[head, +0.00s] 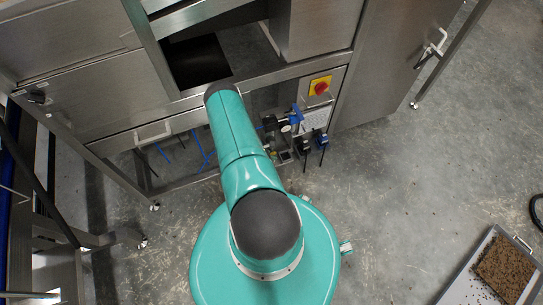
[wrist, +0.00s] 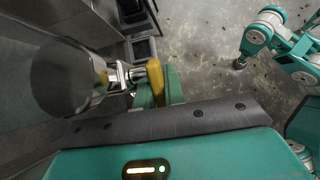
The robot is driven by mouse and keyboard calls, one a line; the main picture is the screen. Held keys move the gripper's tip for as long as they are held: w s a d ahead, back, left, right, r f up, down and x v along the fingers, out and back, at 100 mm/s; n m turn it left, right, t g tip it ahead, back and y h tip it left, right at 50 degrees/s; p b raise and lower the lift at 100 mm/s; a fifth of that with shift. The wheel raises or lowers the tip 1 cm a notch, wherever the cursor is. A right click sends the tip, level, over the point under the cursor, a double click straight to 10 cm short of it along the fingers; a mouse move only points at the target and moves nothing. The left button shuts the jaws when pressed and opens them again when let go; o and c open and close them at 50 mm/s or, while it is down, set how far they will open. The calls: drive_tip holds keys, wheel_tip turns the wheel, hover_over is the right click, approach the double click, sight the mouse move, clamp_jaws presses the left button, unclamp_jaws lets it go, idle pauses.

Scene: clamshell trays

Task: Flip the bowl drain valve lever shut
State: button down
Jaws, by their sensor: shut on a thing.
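In the wrist view a yellow lever (wrist: 155,79) stands out from a small shiny steel valve (wrist: 121,76). The valve joins a wide rounded steel part (wrist: 70,78) on the left, perhaps the bowl or its outlet. My gripper (wrist: 158,92) has its green fingers on either side of the yellow lever and is shut on it. The lever's lower part is partly hidden between the fingers. In the head view my teal arm reaches to the steel machine, and it hides the gripper, valve and lever.
A steel machine (head: 110,83) spans the back, with a dark opening above my arm's end. A red knob on a yellow plate (head: 320,86) and blue-fitted air parts (head: 295,118) sit right of the arm. A tray (head: 466,283) with brown granules lies lower right. The right floor is mostly clear.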

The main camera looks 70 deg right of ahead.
drive_tip(key=c, duration=1.5)
unclamp_jaws()
drive_tip(key=shift+w, duration=0.1)
drive_tip(key=v, duration=1.4)
drive_tip(key=shift+f, duration=0.1)
